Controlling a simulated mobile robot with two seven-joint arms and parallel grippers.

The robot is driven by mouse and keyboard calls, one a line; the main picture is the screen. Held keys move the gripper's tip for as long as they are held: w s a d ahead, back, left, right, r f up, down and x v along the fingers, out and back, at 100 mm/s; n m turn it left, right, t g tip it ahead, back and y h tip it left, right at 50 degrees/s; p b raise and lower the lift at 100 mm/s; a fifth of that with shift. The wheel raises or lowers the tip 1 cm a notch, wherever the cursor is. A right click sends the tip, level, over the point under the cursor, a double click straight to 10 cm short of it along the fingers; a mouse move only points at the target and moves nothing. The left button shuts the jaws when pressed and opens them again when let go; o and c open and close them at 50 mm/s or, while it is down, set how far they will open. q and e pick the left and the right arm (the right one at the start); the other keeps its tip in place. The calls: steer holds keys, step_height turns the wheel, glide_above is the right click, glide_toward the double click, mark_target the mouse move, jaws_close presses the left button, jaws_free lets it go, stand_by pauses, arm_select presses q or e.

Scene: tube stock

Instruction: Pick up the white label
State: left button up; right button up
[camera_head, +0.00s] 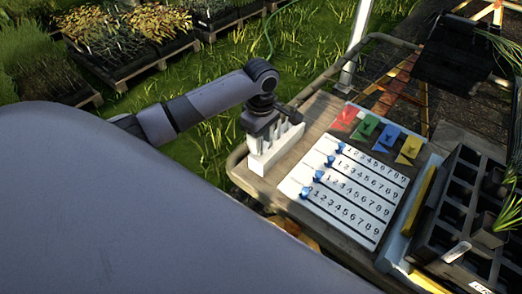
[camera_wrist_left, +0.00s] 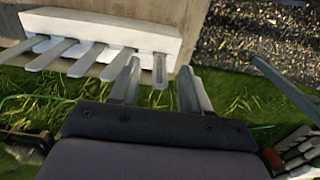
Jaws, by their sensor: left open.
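A white block (camera_head: 262,158) stands on the near left corner of the wooden bench and holds several upright pale labels. In the left wrist view the white block (camera_wrist_left: 105,34) has the labels sticking out in a row. The end label (camera_wrist_left: 160,70), whitish-grey with small dark marks, lies between my left gripper's fingertips (camera_wrist_left: 160,84). In the head view my left gripper (camera_head: 272,127) is right over the block and hides part of it. Its jaws are open, with a gap visible on both sides of that label. My right gripper is not in view.
A white numbered board (camera_head: 345,190) with blue sliders lies right of the block. Coloured flags (camera_head: 378,132) are behind it. A black cell tray (camera_head: 458,215) with seedlings and a pale tag (camera_head: 456,252) stands at the right. The bench has a metal rail (camera_head: 318,88).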

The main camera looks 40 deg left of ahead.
arm_select(q)
jaws_close()
steer(key=shift+r, duration=0.1)
